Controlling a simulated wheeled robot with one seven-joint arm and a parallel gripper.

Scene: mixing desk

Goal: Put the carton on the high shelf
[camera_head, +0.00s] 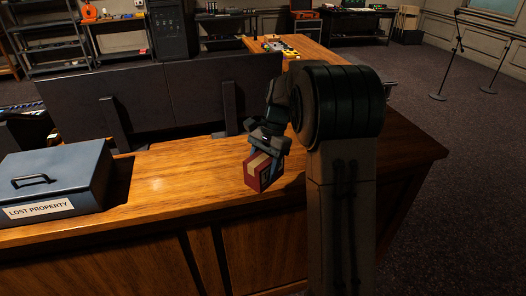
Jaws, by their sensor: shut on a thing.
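The carton (255,175) is a small red box with a tan strip on top, above or on the wooden desk near its right part. My gripper (268,151) is shut on it from above. I cannot tell whether the carton's underside touches the desk. My arm hides part of the desk to the right. Dark shelving racks (45,52) stand at the back left, with levels at several heights; which one is the high shelf is not clear.
A blue-grey "LOST PROPERTY" box (62,178) sits on the desk (165,185) at the left. Two dark monitors (175,95) stand behind it. Another wooden table (310,50) is farther back. Mic stands (440,80) stand on open carpet at the right.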

